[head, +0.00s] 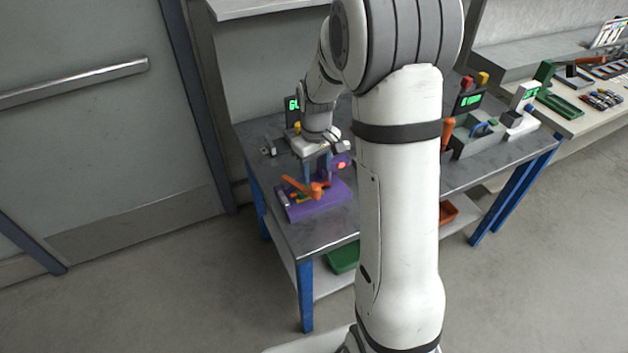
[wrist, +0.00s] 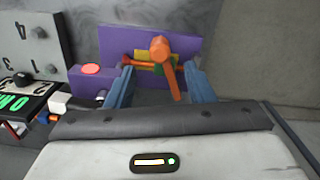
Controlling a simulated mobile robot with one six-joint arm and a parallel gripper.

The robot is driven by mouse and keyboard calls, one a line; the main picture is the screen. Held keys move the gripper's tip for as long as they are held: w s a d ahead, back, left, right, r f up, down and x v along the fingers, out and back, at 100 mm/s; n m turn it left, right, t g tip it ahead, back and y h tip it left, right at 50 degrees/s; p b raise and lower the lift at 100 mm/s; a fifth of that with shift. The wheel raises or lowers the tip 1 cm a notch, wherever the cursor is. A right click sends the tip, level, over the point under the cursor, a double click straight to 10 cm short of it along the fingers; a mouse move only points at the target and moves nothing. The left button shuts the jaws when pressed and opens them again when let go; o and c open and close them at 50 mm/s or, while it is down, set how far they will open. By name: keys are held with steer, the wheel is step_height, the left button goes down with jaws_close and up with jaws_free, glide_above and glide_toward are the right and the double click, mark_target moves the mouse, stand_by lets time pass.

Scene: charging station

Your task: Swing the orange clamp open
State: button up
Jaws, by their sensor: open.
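The orange clamp (head: 297,187) sits on a purple fixture (head: 325,207) on the left part of the metal table. In the wrist view the orange clamp (wrist: 160,48) shows a round knob and a lever pointing down the picture, over the purple plate (wrist: 186,34). My gripper (head: 318,180) is just above the fixture. In the wrist view its two blue fingers (wrist: 157,84) are apart, with the clamp's lever between them. I cannot tell whether either finger touches the lever. A yellow-green piece (wrist: 152,67) lies beneath the clamp.
A red button (wrist: 91,68) on a purple block stands left of the fingers in the wrist view. Grey boxes with green displays (head: 470,100) stand at the table's right. My arm hides the table's middle in the head view. A side table (head: 590,118) holds small parts.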

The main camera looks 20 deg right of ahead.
mark_target(316, 185)
step_height(316, 185, down, 8)
steer(key=shift+r+p, duration=0.1)
steer(key=shift+p, duration=0.4)
jaws_close()
stand_by(0.4)
